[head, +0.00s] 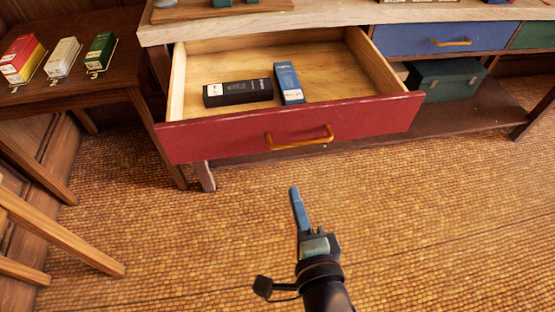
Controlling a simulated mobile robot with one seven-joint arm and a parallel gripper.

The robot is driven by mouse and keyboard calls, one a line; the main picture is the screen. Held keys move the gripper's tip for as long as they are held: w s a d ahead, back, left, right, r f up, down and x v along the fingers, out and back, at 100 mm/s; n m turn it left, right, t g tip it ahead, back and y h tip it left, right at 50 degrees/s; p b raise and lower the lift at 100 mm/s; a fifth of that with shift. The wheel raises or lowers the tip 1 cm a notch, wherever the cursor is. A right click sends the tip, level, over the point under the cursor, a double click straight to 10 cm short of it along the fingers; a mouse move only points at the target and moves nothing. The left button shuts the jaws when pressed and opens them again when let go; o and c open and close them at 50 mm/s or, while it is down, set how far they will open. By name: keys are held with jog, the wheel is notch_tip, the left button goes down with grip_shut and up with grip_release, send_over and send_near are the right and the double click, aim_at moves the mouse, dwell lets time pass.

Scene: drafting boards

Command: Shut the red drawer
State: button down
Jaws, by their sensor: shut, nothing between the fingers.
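The red drawer (230,137) is pulled well out from under the pale wooden tabletop (330,17). Its orange-brown handle (300,138) is on the front face. Inside lie a black box (238,93) and a blue box (289,83), near each other on the drawer's bare wood floor. My gripper (294,190) is in front of the drawer, below the handle in the picture and apart from it. Its blue fingers are together with nothing between them.
A blue drawer (445,38) and a green drawer (533,35) sit at right, shut. A dark green case (447,78) stands on the lower shelf (475,112). A dark side table (110,75) at left holds red-yellow, white and green boxes. The woven floor (420,220) in front is clear.

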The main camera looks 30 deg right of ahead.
aim_at(279, 148)
jog(key=b+x, duration=0.1)
jog(key=x, duration=1.1)
jog(key=shift+w+r+b, duration=0.1)
jog(key=shift+w+b, duration=0.05)
jog(key=shift+b, duration=0.15)
